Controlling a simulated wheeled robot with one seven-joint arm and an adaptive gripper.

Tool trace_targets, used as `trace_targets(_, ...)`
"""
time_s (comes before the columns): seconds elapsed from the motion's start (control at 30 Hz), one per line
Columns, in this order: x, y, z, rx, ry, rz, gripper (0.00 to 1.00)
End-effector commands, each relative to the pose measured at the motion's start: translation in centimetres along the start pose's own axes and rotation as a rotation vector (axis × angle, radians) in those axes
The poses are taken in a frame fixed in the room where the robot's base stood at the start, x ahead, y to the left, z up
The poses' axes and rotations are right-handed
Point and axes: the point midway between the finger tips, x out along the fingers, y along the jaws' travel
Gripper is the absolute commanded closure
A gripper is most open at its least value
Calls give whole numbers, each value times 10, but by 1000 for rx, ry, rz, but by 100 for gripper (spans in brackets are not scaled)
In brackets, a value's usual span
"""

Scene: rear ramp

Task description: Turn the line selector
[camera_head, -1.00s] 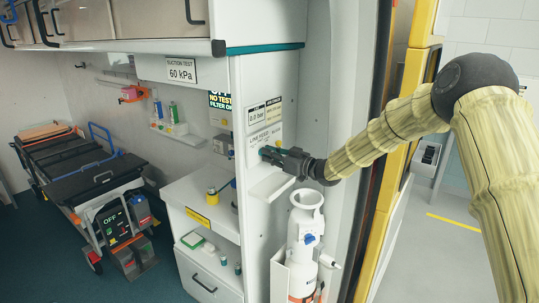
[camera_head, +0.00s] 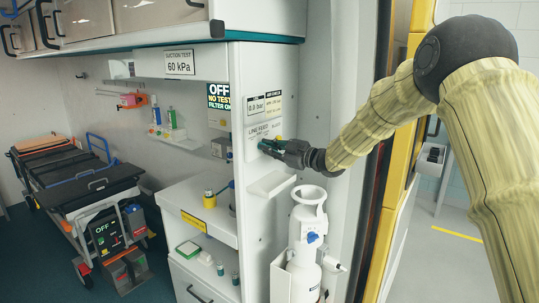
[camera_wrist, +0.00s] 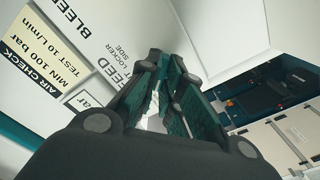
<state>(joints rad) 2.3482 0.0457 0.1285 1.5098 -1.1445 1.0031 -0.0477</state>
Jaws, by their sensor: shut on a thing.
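The line selector sits on the white side panel (camera_head: 285,75), below the LINE FEED and BLEED label (camera_head: 262,130). My gripper (camera_head: 267,147) reaches this spot from the right and is shut on the selector. The fingers hide most of the selector in the head view, so its pointing direction cannot be told. In the wrist view my gripper's dark fingers with teal inner pads (camera_wrist: 168,100) stand close together near the panel lettering. A pale sliver shows between them, but I cannot make out its shape.
A small white shelf (camera_head: 271,184) juts out just below my gripper. A white cylinder with a ring handle (camera_head: 304,245) stands under it. A yellow-edged door frame (camera_head: 398,160) is to the right. A stretcher (camera_head: 85,180) stands at left.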

Motion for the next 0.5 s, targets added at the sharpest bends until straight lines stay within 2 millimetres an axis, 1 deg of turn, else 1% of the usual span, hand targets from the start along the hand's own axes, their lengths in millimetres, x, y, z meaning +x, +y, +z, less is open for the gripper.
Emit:
trace_targets(0.03,0,6,-3,-23,6,9,100)
trace_targets(0.23,0,7,-5,-71,7,10,100)
trace_targets(0.5,-1,8,-6,-85,7,10,100)
